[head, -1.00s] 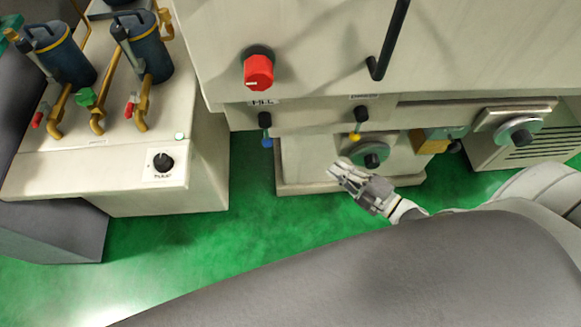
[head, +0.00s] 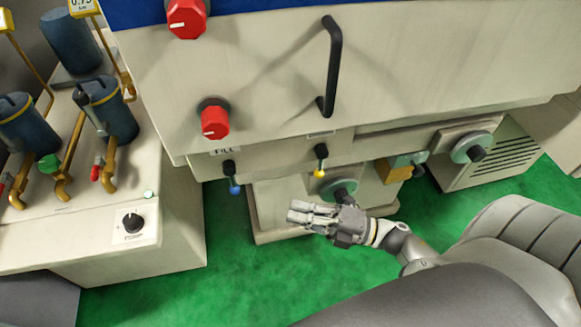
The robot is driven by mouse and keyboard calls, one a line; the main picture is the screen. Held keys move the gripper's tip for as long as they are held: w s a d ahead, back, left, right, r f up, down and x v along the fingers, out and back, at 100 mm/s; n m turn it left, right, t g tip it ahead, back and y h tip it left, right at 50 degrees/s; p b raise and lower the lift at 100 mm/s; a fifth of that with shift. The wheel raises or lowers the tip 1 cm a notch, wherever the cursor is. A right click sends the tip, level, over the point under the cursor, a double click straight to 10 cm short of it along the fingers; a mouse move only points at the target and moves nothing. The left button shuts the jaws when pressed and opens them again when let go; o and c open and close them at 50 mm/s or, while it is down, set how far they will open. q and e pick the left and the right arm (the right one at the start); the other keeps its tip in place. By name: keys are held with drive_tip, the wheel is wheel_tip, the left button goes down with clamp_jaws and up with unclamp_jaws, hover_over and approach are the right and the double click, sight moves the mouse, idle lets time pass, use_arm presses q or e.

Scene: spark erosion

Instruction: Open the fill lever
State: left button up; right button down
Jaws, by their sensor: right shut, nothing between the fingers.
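The label FILL (head: 223,151) is on the machine's lower front edge. Just below it hangs a short black lever with a blue ball end (head: 234,187), pointing down. A similar black lever with a yellow ball end (head: 319,173) hangs to its right. My right gripper (head: 297,212) is shut and empty. It is below and to the right of the blue-ended lever, apart from it in the picture, with its fingers pointing left. My left gripper is not in view.
A red knob (head: 214,121) sits above the FILL label, with a vertical black handle (head: 330,68) to its right. A bench (head: 170,225) with blue canisters stands left. Green floor (head: 210,285) is open below.

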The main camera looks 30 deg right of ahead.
drive_tip(key=p, duration=0.3)
approach(232, 179)
drive_tip(key=w+a+f, duration=0.2)
drive_tip(key=a+f, duration=0.2)
drive_tip(key=shift+x, duration=1.05)
drive_tip(key=shift+f, duration=0.25)
drive_tip(key=w+a+r+m+t+y+b, duration=0.2)
drive_tip(key=w+a+r+m+t+b, duration=0.1)
drive_tip(key=a+b, duration=0.6)
drive_tip(key=shift+a+r+m+t+b, duration=0.35)
drive_tip(key=shift+r+m+t+b, duration=0.4)
drive_tip(key=shift+t, duration=0.35)
drive_tip(key=shift+r, duration=0.1)
